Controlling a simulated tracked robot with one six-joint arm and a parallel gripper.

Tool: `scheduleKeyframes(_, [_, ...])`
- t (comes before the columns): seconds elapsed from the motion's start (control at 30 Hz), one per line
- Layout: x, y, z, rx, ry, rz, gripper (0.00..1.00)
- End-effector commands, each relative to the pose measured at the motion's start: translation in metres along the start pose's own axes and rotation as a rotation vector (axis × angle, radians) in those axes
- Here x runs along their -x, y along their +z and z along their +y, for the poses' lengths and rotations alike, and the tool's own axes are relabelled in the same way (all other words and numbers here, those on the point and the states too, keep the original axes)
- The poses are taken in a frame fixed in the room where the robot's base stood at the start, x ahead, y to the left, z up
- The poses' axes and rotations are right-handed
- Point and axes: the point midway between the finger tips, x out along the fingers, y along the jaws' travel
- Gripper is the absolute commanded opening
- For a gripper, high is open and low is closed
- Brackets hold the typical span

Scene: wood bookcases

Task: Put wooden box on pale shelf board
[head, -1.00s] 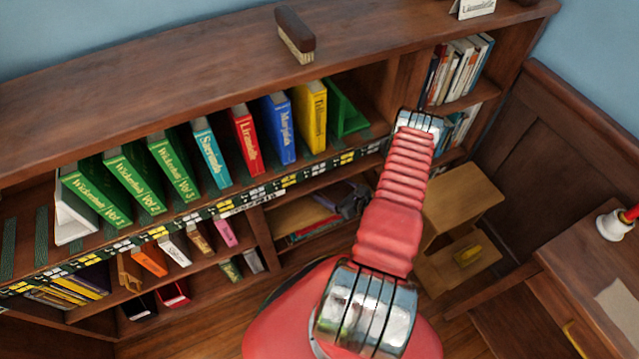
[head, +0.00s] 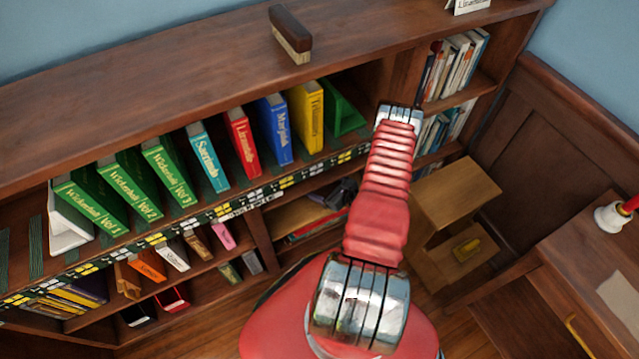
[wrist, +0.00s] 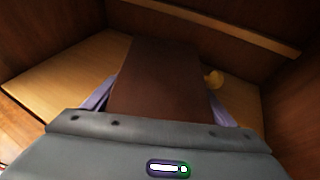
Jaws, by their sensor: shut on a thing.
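The wooden box (wrist: 160,80) is a dark brown block that fills the middle of the wrist view. My gripper (wrist: 161,88) is shut on it, with a pale purple finger at each side. The pale shelf board (wrist: 48,82) is light wood and lies behind and below the box, inside a dark wood compartment. I cannot tell whether the box touches the board. In the head view, the board (head: 292,217) shows in the lower bay, and a dark part of my gripper (head: 343,193) shows at that bay's right side. The box cannot be made out there.
A small yellow thing (wrist: 213,78) shows just right of the box. Dark side walls flank the bay. Upright books (head: 240,145) fill the shelf above. A brush (head: 290,35) lies on the bookcase top. A stool (head: 445,195) stands right of my arm.

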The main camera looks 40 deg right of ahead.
Motion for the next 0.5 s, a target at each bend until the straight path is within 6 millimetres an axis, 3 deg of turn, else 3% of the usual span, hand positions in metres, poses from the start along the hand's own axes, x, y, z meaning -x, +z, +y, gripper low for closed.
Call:
scheduleKeyframes(0.1, [-0.0009,-0.0007,-0.0003,0.001,0.000,-0.002,0.39])
scheduleKeyframes(0.13, [-0.0007,-0.0010,0.0000,0.001,0.000,0.000,0.80])
scheduleKeyframes(0.37, [-0.0005,-0.0010,-0.0001,0.001,0.000,0.000,0.96])
scheduleKeyframes(0.5, [-0.0003,-0.0011,-0.0003,0.000,0.000,0.000,0.97])
